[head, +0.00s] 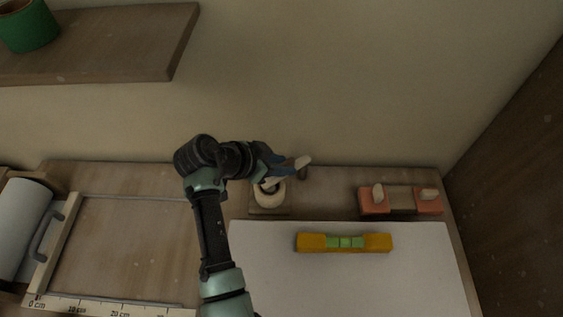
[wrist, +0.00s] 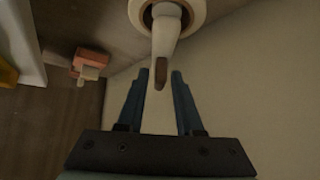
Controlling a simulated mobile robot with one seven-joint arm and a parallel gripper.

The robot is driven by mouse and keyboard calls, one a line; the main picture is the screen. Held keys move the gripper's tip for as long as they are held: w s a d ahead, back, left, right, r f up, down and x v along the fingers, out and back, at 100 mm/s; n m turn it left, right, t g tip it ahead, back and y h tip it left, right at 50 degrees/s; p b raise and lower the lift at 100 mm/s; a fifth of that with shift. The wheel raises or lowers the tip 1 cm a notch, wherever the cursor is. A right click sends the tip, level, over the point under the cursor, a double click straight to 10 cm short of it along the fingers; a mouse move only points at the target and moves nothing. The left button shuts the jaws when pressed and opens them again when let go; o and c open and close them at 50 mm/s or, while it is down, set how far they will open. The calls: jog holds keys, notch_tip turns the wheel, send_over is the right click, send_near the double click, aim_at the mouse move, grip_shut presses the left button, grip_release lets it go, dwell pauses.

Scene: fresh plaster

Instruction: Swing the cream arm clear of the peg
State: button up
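The cream arm (wrist: 166,40) runs from over the cream ring (wrist: 139,12) toward my gripper in the wrist view, with a brown patch near its tip. In the head view, part of the cream arm (head: 303,161) shows just past my gripper (head: 290,168). My gripper (wrist: 160,73) is open, its two blue fingertips on either side of the arm's tip; contact is not clear. The cream ring (head: 268,199) sits on a small wooden base (head: 270,211) against the wall. I cannot clearly make out the peg, which is likely inside the dark ring opening.
A yellow level (head: 314,242) lies on a white board (head: 270,270). A salmon-coloured two-block stand (head: 373,202) is to the right. A shelf (head: 120,45) with a green pot (head: 28,28) overhangs at upper left.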

grip_shut()
dwell(1.2)
